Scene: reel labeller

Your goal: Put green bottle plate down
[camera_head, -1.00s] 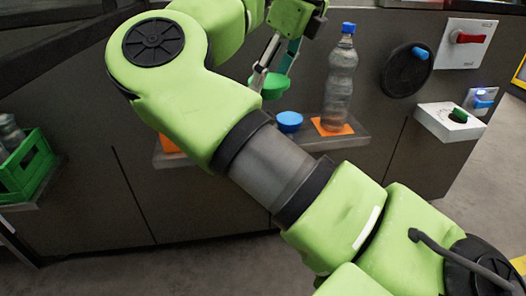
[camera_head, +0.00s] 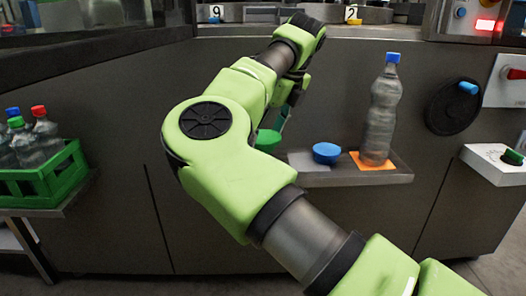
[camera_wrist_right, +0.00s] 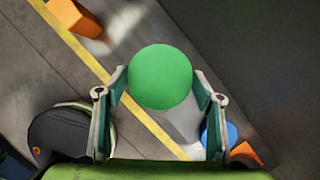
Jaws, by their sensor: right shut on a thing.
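The green bottle plate (camera_head: 268,140) is a round green piece above the left part of the shelf (camera_head: 345,179), partly hidden by my arm. In the right wrist view the plate (camera_wrist_right: 160,77) is a green disc between the two fingers. My right gripper (camera_wrist_right: 160,85) is shut on it. In the head view the right gripper (camera_head: 286,112) is mostly hidden behind its arm. I cannot tell whether the plate touches the shelf. A blue round piece (camera_head: 326,153) sits on the shelf to its right. My left gripper is out of view.
A clear bottle with a blue cap (camera_head: 381,112) stands on an orange square (camera_head: 360,165) at the shelf's right. A grey square (camera_head: 303,160) lies left of the blue piece. A green crate (camera_head: 45,184) holds bottles at the left. A black disc (camera_head: 452,108) is on the panel.

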